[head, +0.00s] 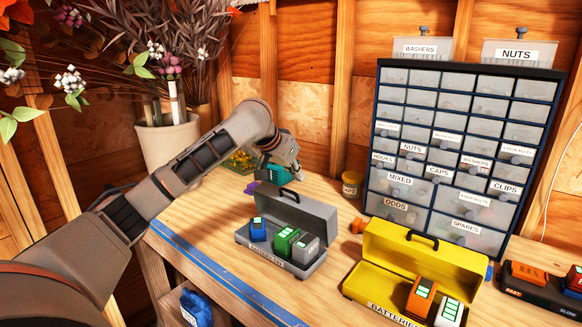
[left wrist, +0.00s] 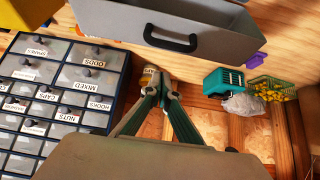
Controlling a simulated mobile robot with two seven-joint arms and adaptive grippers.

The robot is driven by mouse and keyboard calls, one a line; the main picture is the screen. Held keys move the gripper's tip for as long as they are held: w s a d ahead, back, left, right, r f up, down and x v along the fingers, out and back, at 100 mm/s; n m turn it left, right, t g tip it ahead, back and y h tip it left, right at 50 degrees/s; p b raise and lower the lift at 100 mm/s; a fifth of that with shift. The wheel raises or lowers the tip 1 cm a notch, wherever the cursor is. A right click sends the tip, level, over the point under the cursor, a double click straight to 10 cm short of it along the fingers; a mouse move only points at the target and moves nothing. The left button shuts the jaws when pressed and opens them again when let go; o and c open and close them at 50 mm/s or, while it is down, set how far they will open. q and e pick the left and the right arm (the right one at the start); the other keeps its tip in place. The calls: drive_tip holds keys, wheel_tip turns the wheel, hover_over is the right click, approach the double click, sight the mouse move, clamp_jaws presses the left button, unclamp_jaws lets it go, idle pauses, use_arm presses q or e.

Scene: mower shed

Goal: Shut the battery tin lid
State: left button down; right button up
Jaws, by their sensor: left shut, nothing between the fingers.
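The yellow tin labelled BATTERIES (head: 370,303) stands on the bench at the front right in the head view. Its lid (head: 422,252) is open, raised at the back with a dark handle on it. An orange and a white battery sit inside. A yellow corner (left wrist: 35,10) shows at the top left of the left wrist view. My left gripper (head: 298,174) is shut and empty, behind the grey tin, well left of and apart from the yellow one. Its closed fingers show in the left wrist view (left wrist: 165,92). My right gripper is not in view.
A grey tin (head: 270,262) with its lid (head: 298,212) raised holds blue, green and grey batteries. A drawer cabinet (head: 375,150) stands behind the yellow tin. A small jar (head: 352,184), plant pot (head: 168,145) and charger (head: 545,290) are around. Bench between the tins is clear.

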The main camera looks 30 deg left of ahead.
sight(290, 199)
use_arm(q)
drive_tip(key=s, duration=0.2)
drive_tip(key=s+f, duration=0.1)
drive_tip(key=shift+s+a, duration=0.1)
drive_tip(key=shift+a, duration=0.15)
drive_tip(key=shift+s+f, duration=0.15)
drive_tip(key=shift+s, duration=0.15)
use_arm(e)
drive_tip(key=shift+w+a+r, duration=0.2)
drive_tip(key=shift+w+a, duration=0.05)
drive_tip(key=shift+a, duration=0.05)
use_arm(q)
drive_tip(key=shift+s, duration=0.1)
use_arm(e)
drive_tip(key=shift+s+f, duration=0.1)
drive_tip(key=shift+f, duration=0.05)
